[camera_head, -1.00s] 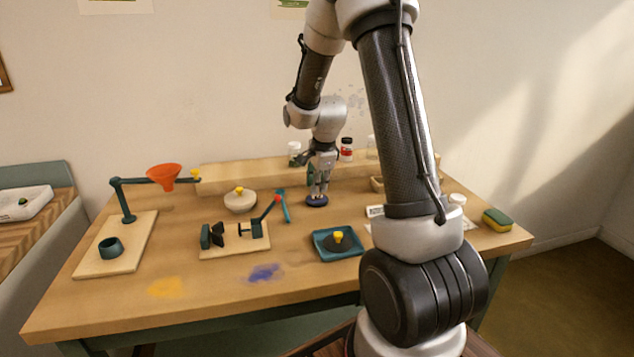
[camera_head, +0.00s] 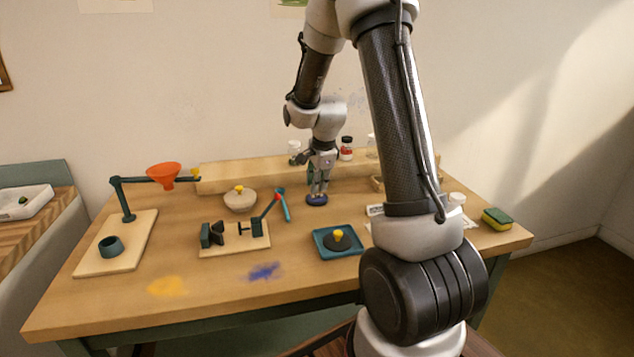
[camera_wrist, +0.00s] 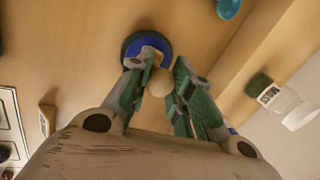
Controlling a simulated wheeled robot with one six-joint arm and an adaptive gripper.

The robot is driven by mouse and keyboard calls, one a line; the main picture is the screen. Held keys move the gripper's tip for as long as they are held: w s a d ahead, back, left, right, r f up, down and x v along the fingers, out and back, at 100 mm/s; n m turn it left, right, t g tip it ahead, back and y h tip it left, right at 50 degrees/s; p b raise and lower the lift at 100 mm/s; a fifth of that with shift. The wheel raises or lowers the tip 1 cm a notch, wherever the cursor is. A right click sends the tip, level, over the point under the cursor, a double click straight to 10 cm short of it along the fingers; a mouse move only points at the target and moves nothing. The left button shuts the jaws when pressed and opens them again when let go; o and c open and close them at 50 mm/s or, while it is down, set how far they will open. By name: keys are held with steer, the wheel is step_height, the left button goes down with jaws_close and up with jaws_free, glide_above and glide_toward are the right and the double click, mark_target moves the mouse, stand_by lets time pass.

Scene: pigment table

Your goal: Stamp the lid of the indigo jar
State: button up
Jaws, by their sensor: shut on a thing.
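My gripper (camera_head: 318,192) points down at the back middle of the table. In the wrist view its green-padded fingers (camera_wrist: 158,88) are around a pale round wooden knob (camera_wrist: 161,81), which looks like the stamp's handle. Just under it is a round blue pad with a dark rim (camera_wrist: 133,44); it also shows in the head view (camera_head: 316,200). Whether the stamp touches the pad I cannot tell. Behind stand a red-labelled jar with a dark lid (camera_head: 346,149) and a pale-lidded jar (camera_head: 294,148). I cannot tell which jar is the indigo one.
A funnel stand (camera_head: 127,200), a pale bowl (camera_head: 240,203), a small press (camera_head: 236,250) and a teal tray (camera_head: 324,252) with a dark, yellow-knobbed piece stand left and in front. A sponge (camera_head: 497,219) lies at right. My arm hides part of the right side.

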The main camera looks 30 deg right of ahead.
steer(key=shift+r, duration=3.5)
